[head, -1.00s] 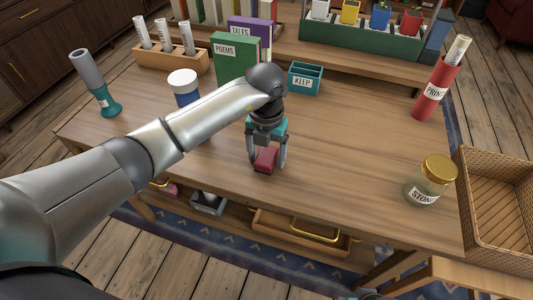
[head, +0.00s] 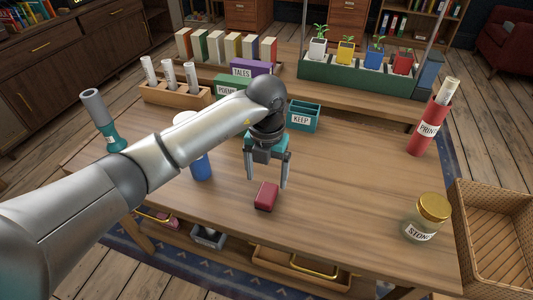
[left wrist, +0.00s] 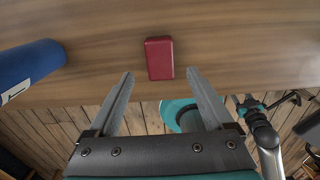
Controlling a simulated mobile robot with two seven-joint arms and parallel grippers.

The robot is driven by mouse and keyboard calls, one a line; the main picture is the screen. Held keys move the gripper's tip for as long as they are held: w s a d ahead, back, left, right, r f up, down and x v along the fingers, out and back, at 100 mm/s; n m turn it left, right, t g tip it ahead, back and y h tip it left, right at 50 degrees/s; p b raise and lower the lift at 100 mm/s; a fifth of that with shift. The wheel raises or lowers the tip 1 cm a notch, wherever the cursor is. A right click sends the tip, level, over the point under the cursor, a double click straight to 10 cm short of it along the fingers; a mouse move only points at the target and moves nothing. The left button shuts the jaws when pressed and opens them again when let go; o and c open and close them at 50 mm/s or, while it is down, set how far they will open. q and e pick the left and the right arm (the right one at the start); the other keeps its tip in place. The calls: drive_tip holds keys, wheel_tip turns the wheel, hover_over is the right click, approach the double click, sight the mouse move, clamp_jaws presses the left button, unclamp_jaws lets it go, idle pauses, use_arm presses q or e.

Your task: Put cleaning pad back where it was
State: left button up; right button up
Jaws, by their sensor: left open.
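The cleaning pad looks to be the small dark red block (head: 266,196) lying flat on the wooden table near its front edge. It also shows in the left wrist view (left wrist: 159,57), just beyond the fingertips. My left gripper (head: 266,184) is open and empty, pointing down above the pad, with a finger toward each side. The pad is apart from the fingers. In the left wrist view, part of my other arm (left wrist: 265,138) shows at the right; its finger state is unclear.
A teal KEEP box (head: 304,117) stands behind the gripper. A blue cylinder with a white lid (head: 201,168) is left, partly behind my arm. A STONE jar (head: 428,217) and a red PRINT tube (head: 431,125) stand right. Table around the pad is clear.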

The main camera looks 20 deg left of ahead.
sight(266, 193)
use_arm(q)
drive_tip(key=shift+r+p, duration=0.8)
drive_tip(key=shift+r, duration=1.8)
use_arm(e)
drive_tip(key=shift+s+d+f, duration=0.5)
drive_tip(key=shift+s+f, duration=0.1)
drive_tip(key=shift+f, duration=0.1)
drive_tip(key=shift+s+d+f, duration=0.5)
drive_tip(key=shift+s+f, duration=0.1)
drive_tip(key=shift+f, duration=0.05)
